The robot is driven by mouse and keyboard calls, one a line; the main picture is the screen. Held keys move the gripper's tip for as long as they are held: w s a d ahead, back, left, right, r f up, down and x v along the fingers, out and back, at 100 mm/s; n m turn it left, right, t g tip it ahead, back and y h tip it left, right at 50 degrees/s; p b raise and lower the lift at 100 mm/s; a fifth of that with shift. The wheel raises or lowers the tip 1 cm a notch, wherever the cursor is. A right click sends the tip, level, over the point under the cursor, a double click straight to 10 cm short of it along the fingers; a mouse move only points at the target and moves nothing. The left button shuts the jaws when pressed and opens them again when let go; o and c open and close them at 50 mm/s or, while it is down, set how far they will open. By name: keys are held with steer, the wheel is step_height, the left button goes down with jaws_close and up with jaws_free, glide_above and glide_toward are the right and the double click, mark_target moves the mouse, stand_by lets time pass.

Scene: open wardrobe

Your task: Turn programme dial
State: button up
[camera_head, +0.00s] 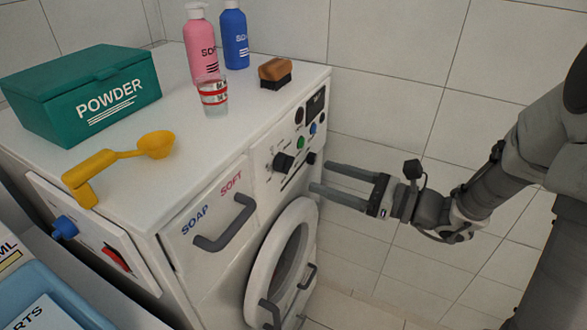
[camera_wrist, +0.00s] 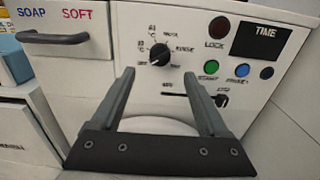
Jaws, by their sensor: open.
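The programme dial (camera_wrist: 163,55) is a black knob ringed by printed marks on the white washing machine's front panel. In the head view the dial (camera_head: 283,162) sticks out left of the panel's middle. My gripper (camera_head: 319,176) is to the right and in front of the panel, apart from it, with its two fingers spread and nothing between them. In the wrist view my gripper (camera_wrist: 158,80) points at the panel, with the dial above and between its fingertips. A smaller black knob (camera_wrist: 221,100) sits lower right of the dial, near the right fingertip.
A drawer handle (camera_head: 226,223) and round door (camera_head: 283,255) project from the front. Bottles and a powder box (camera_head: 85,92) stand on top.

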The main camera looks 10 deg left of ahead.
mark_target(291, 166)
steer(key=b+x, duration=0.1)
steer(key=x, duration=0.7)
steer(key=shift+a, duration=0.1)
jaws_close()
